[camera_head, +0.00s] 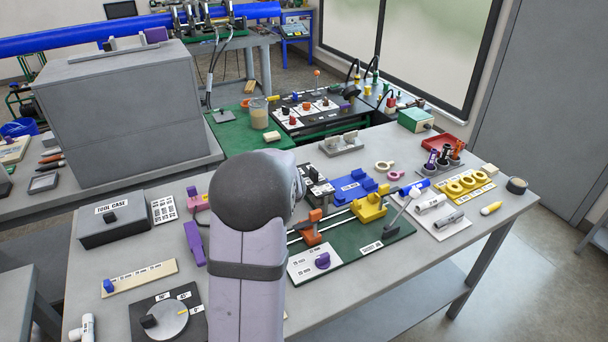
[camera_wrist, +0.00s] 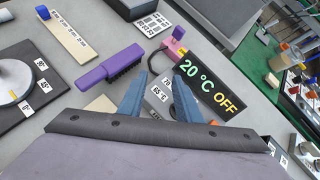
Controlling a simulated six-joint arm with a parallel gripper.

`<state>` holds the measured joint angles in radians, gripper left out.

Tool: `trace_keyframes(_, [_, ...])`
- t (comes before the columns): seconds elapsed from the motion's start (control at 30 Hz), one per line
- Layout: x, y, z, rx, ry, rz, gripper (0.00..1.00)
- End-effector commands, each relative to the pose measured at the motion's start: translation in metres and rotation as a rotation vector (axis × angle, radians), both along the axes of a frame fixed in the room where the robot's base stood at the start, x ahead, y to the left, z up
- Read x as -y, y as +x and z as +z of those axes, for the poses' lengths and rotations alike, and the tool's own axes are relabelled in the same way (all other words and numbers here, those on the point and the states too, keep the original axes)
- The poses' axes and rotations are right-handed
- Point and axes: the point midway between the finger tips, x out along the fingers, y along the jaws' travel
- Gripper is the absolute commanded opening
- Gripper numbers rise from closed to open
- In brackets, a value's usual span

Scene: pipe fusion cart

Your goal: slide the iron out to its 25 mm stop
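I cannot tell for sure which thing is the iron, and no 25 mm stop reads clearly. A pink block (camera_wrist: 170,44) with a purple knob and black cable stands beyond my fingers in the wrist view; it also shows in the head view (camera_head: 201,203). A dark display (camera_wrist: 208,85) beside it reads 20 °C OFF. My gripper (camera_wrist: 159,75) is open, its two blue fingers apart with nothing seen held between them. A small grey plate with temperature labels (camera_wrist: 157,93) shows between and behind the fingers. My arm hides the gripper in the head view.
A purple-handled brush (camera_wrist: 112,68) lies left of my fingers. A green board (camera_head: 350,250) carries rails, an orange carriage (camera_head: 312,232) and a yellow block (camera_head: 370,206). A tool case (camera_head: 113,220) and a dial plate (camera_head: 165,318) stand left of my arm.

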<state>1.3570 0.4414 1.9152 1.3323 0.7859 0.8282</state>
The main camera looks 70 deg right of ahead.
Motion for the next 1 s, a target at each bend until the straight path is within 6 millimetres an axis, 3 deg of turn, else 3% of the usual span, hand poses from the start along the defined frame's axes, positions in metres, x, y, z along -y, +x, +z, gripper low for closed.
trace_keyframes(0.03, [0.035,-0.035,-0.008,0.032,0.004,-0.123,0.31])
trace_keyframes(0.1, [0.074,-0.080,-0.008,0.080,0.005,-0.274,0.31])
trace_keyframes(0.2, [0.115,-0.142,-0.007,0.141,0.003,-0.454,0.31])
trace_keyframes(0.3, [0.146,-0.183,0.000,0.221,0.008,-0.559,0.31])
trace_keyframes(0.43, [0.163,-0.202,0.013,0.299,0.024,-0.594,0.31])
trace_keyframes(0.6, [0.172,-0.212,0.020,0.343,0.034,-0.609,0.31])
trace_keyframes(1.0, [0.186,-0.197,0.012,0.343,0.038,-0.606,0.31])
